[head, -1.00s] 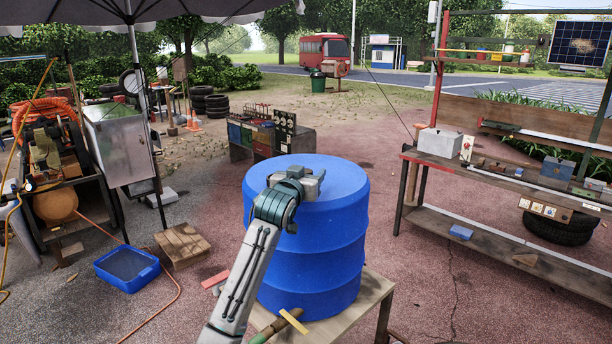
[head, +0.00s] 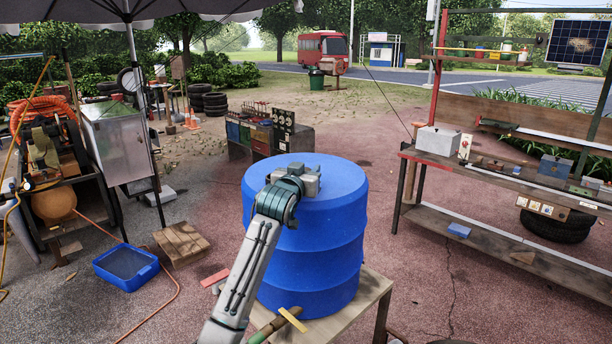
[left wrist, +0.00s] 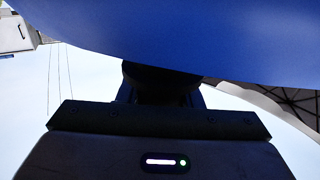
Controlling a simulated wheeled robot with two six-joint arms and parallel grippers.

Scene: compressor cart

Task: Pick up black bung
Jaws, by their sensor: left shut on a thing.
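My left gripper (head: 311,179) is at the top of a blue drum (head: 310,250), its arm reaching in from the lower middle of the head view. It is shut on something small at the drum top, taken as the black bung. The bung cannot be picked out in the head view, as the grey gripper body covers that spot. In the left wrist view the drum's blue surface (left wrist: 190,35) fills the upper part. A dark shape (left wrist: 160,82) sits between the gripper body and the drum; fingers and bung cannot be told apart there. My right gripper does not show.
The drum stands on a wooden stand (head: 366,300). A green-handled tool (head: 277,325) lies at its front. A shelf rack (head: 500,185) stands to the right. A blue tub (head: 126,266) and a wooden crate (head: 182,242) are on the ground to the left.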

